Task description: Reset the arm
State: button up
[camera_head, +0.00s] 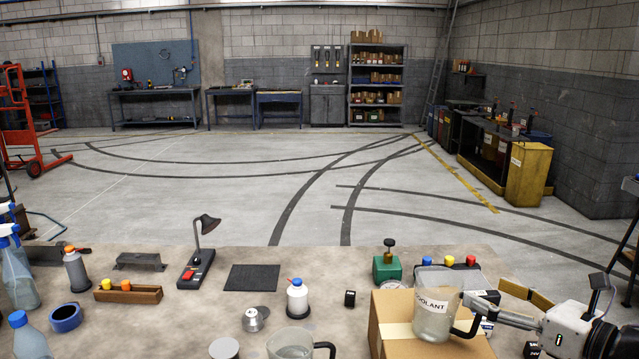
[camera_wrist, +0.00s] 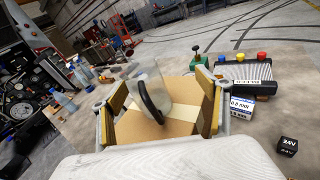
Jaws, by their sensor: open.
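My gripper (camera_head: 485,292) reaches in from the right in the head view, above the bench. In the wrist view my gripper (camera_wrist: 160,82) has its two yellow-padded fingers spread apart with nothing held between them. A clear jug labelled COOLANT (camera_head: 432,314) stands upright on a cardboard box (camera_head: 394,308), just left of the fingers. In the wrist view the jug (camera_wrist: 148,75) shows beyond and between the fingers, its black handle towards me. I cannot tell how close the fingers are to the handle.
A second clear jug (camera_head: 290,346), a white bottle (camera_head: 297,298) and a lamp (camera_head: 199,255) stand to the left. A 24V cube (camera_wrist: 287,146) lies at right.

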notch_tip(320, 180, up, 6)
jog(key=w+d+m+t+h, duration=0.2)
jog(key=w+m+h, duration=0.1)
jog(key=m+h, duration=0.8)
jog(key=s+a+m+g+h, duration=0.15)
jog(key=s+m, duration=0.45)
jog(key=m, duration=0.7)
jog(key=s+a+f+m+g+y, duration=0.1)
jog(key=s+a+f+m+g, duration=0.2)
jog(key=s, duration=0.5)
jog(key=s+a+f+m+g+y, duration=0.1)
jog(key=s+a+f+m+g, duration=0.2)
jog(key=s+a+m, duration=0.4)
jog(key=s+a+f+m+g+y, duration=0.1)
jog(key=s+a+f+m+g, duration=0.2)
jog(key=s, duration=0.7)
notch_tip(320, 180, down, 3)
jog(key=a+m, duration=0.2)
jog(key=m, duration=0.1)
jog(key=shift+r+m, duration=0.15)
jog(key=shift+m, duration=0.15)
